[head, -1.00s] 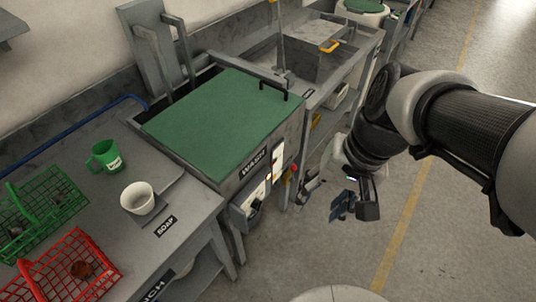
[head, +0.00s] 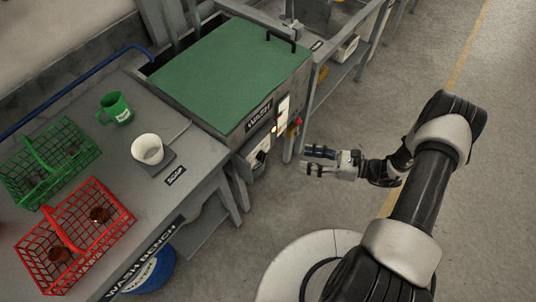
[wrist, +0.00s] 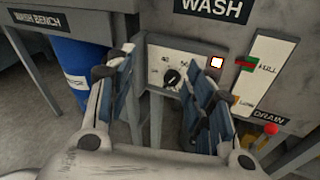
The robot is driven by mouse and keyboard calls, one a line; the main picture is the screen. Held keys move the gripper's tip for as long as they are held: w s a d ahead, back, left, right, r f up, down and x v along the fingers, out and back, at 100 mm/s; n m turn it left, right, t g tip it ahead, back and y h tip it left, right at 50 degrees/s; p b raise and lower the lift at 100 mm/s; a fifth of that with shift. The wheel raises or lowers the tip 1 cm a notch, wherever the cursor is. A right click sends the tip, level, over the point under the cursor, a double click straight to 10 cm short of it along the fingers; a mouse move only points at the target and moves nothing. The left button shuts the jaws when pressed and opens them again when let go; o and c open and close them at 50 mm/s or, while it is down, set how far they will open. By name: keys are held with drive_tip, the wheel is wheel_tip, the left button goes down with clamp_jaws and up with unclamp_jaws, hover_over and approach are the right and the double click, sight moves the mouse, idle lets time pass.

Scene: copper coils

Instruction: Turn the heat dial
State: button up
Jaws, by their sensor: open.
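The heat dial (wrist: 172,78) is a round black knob on a pale panel with number marks, low on the front of the grey wash tank (head: 205,75). In the wrist view it shows between my two fingers, beyond their tips. My gripper (wrist: 160,85) is open and empty, pointing at the panel. In the head view my gripper (head: 318,161) is to the right of the tank front, apart from it.
A blue barrel (wrist: 75,65) stands at left. The wash bench (head: 190,150) holds a green basket (head: 45,160), a red basket (head: 75,235) and cups.

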sight(262, 156)
drive_tip(key=s+f+m+t+h, duration=0.1)
drive_tip(key=s+f+m+t, duration=0.3)
drive_tip(key=f+m+t, duration=0.55)
drive_tip(key=w+a+f+n+g+b, duration=0.1)
drive_tip(key=w+a+f+g, duration=0.1)
drive_tip(key=w+a, duration=0.8)
drive_tip(key=a+g, duration=0.1)
drive_tip(key=a, duration=0.3)
drive_tip(key=shift+w+f+h+b, duration=0.25)
drive_tip(key=shift+w+h+b, duration=0.05)
drive_tip(key=shift+w+b, duration=0.05)
drive_tip(key=shift+c, duration=0.5)
drive_tip(key=c, duration=0.9)
drive_tip(key=shift+o, duration=0.2)
